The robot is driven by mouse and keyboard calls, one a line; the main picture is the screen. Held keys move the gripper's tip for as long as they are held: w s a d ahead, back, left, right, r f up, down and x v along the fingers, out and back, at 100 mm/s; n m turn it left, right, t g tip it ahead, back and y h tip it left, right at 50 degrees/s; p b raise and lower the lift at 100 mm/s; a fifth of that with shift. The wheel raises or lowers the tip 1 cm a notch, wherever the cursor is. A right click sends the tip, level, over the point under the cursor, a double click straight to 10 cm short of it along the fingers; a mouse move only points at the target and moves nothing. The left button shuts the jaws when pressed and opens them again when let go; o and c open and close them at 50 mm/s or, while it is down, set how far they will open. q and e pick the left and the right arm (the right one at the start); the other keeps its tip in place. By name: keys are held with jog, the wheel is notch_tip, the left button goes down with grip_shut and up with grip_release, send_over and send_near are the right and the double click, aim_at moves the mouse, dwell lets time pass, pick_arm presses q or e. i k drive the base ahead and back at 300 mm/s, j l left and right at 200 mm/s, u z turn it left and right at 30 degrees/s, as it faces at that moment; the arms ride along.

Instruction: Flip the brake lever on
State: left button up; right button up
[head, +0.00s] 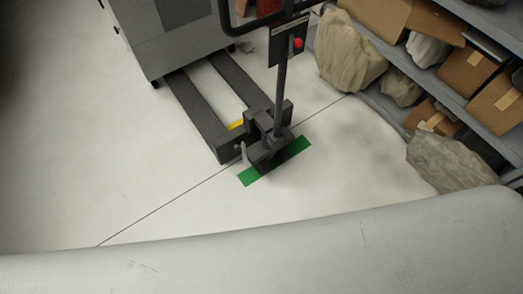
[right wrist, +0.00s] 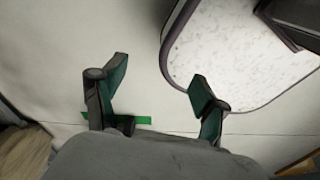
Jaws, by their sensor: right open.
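A dark grey pallet jack (head: 262,137) stands on the floor in the head view, its forks running back toward a grey cabinet. A small light grey lever (head: 244,152) stands up at the left side of its base; it looks like the brake lever. The tall handle post (head: 281,90) carries a plate with a red button (head: 298,43). My right gripper (right wrist: 159,80) is open and empty in the right wrist view, its fingers apart above the floor. The lever cannot be made out there. My left gripper is in neither view.
A green floor strip (head: 247,176) lies under the jack's base and also shows in the right wrist view (right wrist: 146,120). The grey cabinet (head: 170,35) stands behind. The floor at left is clear.

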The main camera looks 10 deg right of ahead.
aim_at(237, 147)
jog(key=i+j+z, duration=0.15)
jog(key=j, duration=0.9)
jog(key=i+j+z, duration=0.15)
jog(key=j, duration=0.95)
jog(key=j+z, duration=0.15)
jog(key=j, duration=0.9)
jog(key=i, duration=0.05)
